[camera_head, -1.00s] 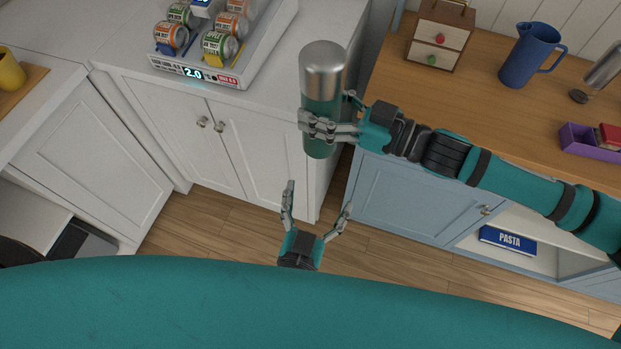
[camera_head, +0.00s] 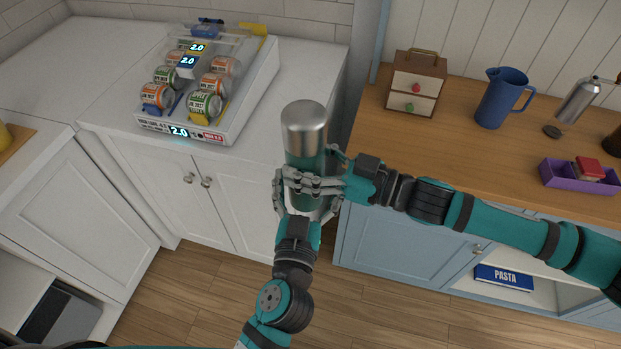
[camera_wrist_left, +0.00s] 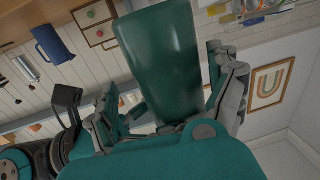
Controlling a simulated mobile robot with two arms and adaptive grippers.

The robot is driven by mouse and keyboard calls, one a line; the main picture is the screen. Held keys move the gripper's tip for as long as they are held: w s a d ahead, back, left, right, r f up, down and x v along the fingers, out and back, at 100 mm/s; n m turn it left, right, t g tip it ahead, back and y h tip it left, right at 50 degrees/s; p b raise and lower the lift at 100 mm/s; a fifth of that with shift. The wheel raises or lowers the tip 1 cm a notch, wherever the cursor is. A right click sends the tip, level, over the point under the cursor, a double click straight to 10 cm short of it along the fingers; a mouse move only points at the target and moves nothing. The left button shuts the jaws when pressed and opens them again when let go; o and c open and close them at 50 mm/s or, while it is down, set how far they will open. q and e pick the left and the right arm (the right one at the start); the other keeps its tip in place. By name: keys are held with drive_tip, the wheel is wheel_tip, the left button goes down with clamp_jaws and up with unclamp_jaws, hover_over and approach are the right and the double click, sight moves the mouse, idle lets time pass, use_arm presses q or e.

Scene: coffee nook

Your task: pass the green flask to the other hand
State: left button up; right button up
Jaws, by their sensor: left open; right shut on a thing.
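The green flask (camera_head: 306,150) has a silver cap and is held upright in the air, in front of the white counter. My right gripper (camera_head: 300,184) comes in from the right and is shut on the flask's middle. My left gripper (camera_head: 302,200) comes up from below in the head view, open, its fingers on either side of the flask's lower part. In the left wrist view the flask (camera_wrist_left: 163,65) fills the space between my open left fingers (camera_wrist_left: 172,100). I cannot tell whether they touch it. The flask's lower part is partly hidden by the fingers.
A can dispenser (camera_head: 262,85) stands on the white counter (camera_head: 310,60). The wooden counter (camera_head: 460,135) holds a small drawer box (camera_head: 416,82), a blue jug (camera_head: 502,97), a metal pot (camera_head: 578,102) and a purple tray (camera_head: 580,180). A PASTA box (camera_head: 503,277) lies on the shelf below.

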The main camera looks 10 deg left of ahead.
use_arm(q)
drive_tip(key=shift+w, duration=0.8)
use_arm(e)
drive_tip(key=shift+r, duration=0.1)
use_arm(q)
drive_tip(key=shift+c, duration=0.3)
drive_tip(key=shift+d, duration=0.25)
drive_tip(key=c, duration=1.5)
use_arm(e)
drive_tip(key=shift+s+a, duration=0.15)
use_arm(q)
drive_tip(key=shift+r, duration=0.1)
use_arm(e)
drive_tip(key=o, duration=1.1)
use_arm(q)
drive_tip(key=shift+a, duration=0.1)
use_arm(e)
drive_tip(key=o, duration=0.5)
